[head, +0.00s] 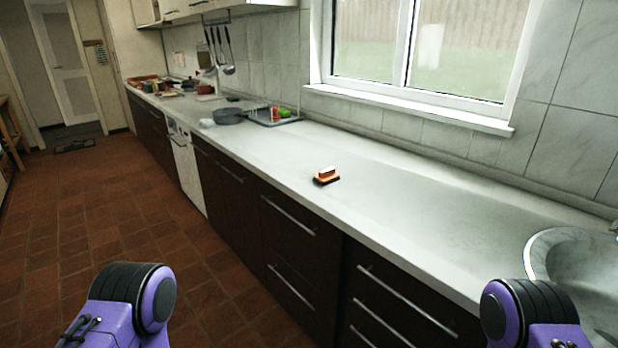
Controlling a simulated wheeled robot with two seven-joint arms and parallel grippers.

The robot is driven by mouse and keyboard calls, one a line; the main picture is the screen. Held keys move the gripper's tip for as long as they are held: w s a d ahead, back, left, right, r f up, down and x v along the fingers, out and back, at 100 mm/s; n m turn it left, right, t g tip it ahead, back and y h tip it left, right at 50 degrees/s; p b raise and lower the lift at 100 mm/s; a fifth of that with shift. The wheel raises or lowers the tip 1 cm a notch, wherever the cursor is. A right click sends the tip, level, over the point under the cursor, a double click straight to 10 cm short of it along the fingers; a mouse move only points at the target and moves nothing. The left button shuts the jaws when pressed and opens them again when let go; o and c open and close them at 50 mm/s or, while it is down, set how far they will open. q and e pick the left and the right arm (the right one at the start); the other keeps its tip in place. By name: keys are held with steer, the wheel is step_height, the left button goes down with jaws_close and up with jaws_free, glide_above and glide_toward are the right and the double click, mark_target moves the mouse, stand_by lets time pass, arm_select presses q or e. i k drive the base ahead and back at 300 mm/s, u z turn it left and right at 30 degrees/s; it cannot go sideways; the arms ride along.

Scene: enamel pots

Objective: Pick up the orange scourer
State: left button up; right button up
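A small orange scourer (326,176) with a pale top and a dark underside lies on the light worktop (400,215), near its front edge and below the window. Nothing touches it. Purple and black parts of my two arms show at the bottom left and bottom right of the head view. Neither of my grippers is in the picture. Both arm parts are well apart from the scourer.
A round sink (537,255) is at the right end of the worktop. A dark pan (229,116) and a tray (285,122) with small coloured items stand farther left. The worktop around the scourer is clear. Dark drawers (300,235) front the tiled floor (100,215).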

mark_target(326, 176)
steer(key=u, duration=1.1)
steer(key=i, duration=0.85)
steer(key=u, duration=0.05)
